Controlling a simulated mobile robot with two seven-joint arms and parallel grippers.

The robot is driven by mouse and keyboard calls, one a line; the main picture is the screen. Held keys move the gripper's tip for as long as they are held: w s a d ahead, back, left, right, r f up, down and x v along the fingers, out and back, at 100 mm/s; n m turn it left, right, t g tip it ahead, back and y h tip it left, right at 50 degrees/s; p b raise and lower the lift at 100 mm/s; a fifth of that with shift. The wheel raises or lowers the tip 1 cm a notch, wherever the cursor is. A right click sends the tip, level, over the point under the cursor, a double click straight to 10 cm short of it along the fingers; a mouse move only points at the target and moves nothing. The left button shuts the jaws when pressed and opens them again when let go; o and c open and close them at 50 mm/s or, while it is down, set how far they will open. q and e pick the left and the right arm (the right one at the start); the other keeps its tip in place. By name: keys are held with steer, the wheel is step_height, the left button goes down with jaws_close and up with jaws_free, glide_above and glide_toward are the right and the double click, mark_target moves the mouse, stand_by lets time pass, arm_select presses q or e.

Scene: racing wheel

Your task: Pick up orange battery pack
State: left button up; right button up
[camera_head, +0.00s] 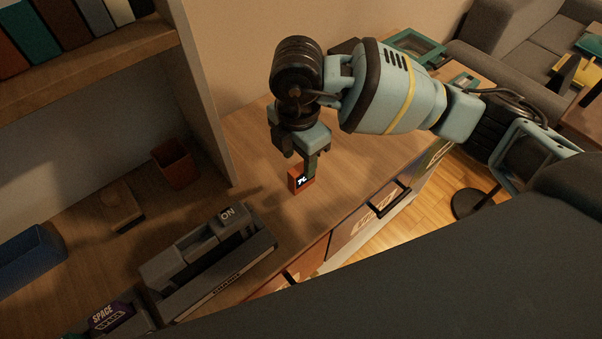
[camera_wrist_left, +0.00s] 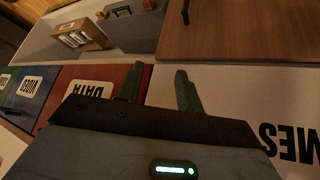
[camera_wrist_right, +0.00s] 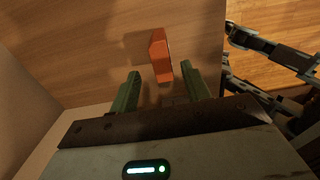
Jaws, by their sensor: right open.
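The orange battery pack (camera_head: 296,181) stands upright on the wooden desk top, with a small dark label with white marks on it. My right gripper (camera_head: 297,158) is over it, pointing down, and one finger partly covers it in the head view. In the right wrist view the orange pack (camera_wrist_right: 161,58) lies ahead of and between the open fingertips (camera_wrist_right: 160,76). I cannot tell whether either finger touches it. My left gripper is not in the head view; the left wrist view shows its two fingers (camera_wrist_left: 157,78) apart and empty, in front of labelled drawer fronts.
A grey device with an ON block (camera_head: 227,214) stands left of the pack near the desk's front edge. A shelf side panel (camera_head: 200,90) rises behind. Bare desk lies right of the pack.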

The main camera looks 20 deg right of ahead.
mark_target(302, 166)
steer(key=shift+d+f, duration=0.15)
steer(key=shift+f, duration=1.15)
steer(key=shift+d+f, duration=0.15)
steer(key=shift+f, duration=1.15)
jaws_close()
steer(key=shift+r, duration=0.1)
steer(key=shift+r, duration=0.4)
steer(key=r, duration=0.2)
steer(key=shift+s+a+r, duration=0.15)
steer(key=shift+s+r, duration=0.2)
steer(key=shift+s, duration=0.05)
steer(key=s+a+r, duration=0.1)
steer(key=s+a, duration=0.2)
steer(key=s, duration=1.1)
steer(key=shift+s+a+r, duration=0.2)
steer(key=shift+s+a, duration=0.15)
steer(key=shift+s, duration=0.05)
